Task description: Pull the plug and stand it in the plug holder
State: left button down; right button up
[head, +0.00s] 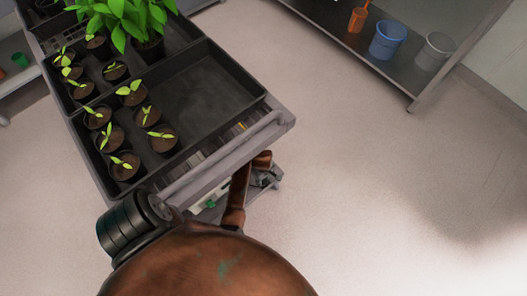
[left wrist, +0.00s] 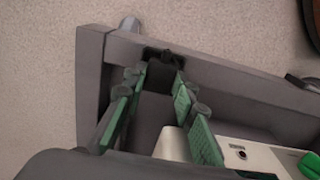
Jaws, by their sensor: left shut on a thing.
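My left gripper (head: 268,178) is at the near end of the bench, below its end rail, partly hidden by my brown arm. In the left wrist view my left gripper (left wrist: 158,80) has its green-padded fingers on either side of a dark grey piece (left wrist: 157,82), which looks like the plug. A small black part (left wrist: 164,55) shows just beyond the fingertips, against the grey frame; I cannot tell whether it belongs to the plug or the holder. My right gripper is not in view.
A black tray (head: 215,85) on the bench holds several potted seedlings (head: 125,165); its right part is empty. A grey rail (head: 235,150) edges the bench. A shelf (head: 425,88) with a blue bucket (head: 388,40) stands at the upper right. The floor between is clear.

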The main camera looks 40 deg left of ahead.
pick_arm(q)
jog(key=shift+f, duration=0.2)
jog(key=c, duration=1.5)
grip_release()
